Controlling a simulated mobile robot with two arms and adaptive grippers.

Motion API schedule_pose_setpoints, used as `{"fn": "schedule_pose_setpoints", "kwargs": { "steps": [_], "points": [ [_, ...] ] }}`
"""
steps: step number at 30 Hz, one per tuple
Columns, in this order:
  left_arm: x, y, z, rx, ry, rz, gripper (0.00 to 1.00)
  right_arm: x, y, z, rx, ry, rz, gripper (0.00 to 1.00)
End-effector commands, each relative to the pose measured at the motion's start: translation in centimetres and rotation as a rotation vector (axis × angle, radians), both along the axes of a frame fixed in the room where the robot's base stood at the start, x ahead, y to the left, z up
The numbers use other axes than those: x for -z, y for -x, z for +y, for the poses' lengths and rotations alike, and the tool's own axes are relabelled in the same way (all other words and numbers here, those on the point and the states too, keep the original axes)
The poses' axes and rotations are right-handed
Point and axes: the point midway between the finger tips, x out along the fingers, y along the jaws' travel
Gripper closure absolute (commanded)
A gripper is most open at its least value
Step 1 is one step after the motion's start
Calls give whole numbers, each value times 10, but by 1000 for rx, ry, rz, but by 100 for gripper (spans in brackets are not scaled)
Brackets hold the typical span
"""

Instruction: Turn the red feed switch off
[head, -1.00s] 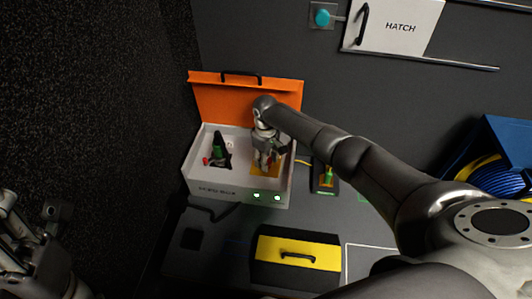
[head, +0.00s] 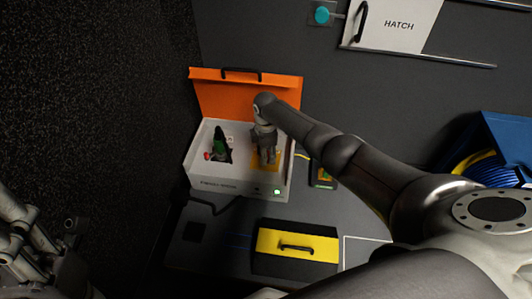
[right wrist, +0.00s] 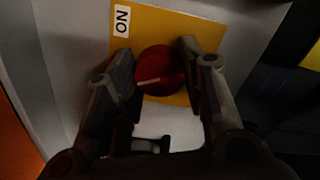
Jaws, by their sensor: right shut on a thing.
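The red feed switch (right wrist: 161,72) is a round red knob with a pale line across it, set on a yellow plate (right wrist: 185,25) inside an open white box (head: 228,187). The line lies nearly level in the right wrist view. An ON label (right wrist: 122,20) sits at the plate's upper left in that view. My right gripper (right wrist: 157,62) has a finger on each side of the knob and is shut on it; in the head view the gripper (head: 267,158) hides the knob. My left gripper (head: 15,225) is at the lower left, apart from the box, its jaws unclear.
The box's orange lid (head: 220,97) stands open behind. A green-and-black part (head: 219,146) and a small red part (head: 207,156) sit in its left half. One green light (head: 277,191) glows on its front. A black-and-yellow case (head: 297,246) stands in front.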

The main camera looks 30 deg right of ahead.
Motion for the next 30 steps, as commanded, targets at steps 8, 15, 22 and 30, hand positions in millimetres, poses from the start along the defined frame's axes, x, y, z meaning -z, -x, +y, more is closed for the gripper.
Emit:
{"fn": "schedule_pose_setpoints", "kwargs": {
  "steps": [8,15,22,30],
  "points": [
    [1,0,0,1,0,5,60,0,0,1,-157,-3,-1,86],
    [2,0,0,1,0,5,60,0,0,2,-219,-4,-1,86],
    [1,0,0,0,-1,5,60,0,0,2,-233,-3,-1,86],
    [1,0,0,0,0,3,60,0,0,2,-233,-3,-1,60]
  ]
}}
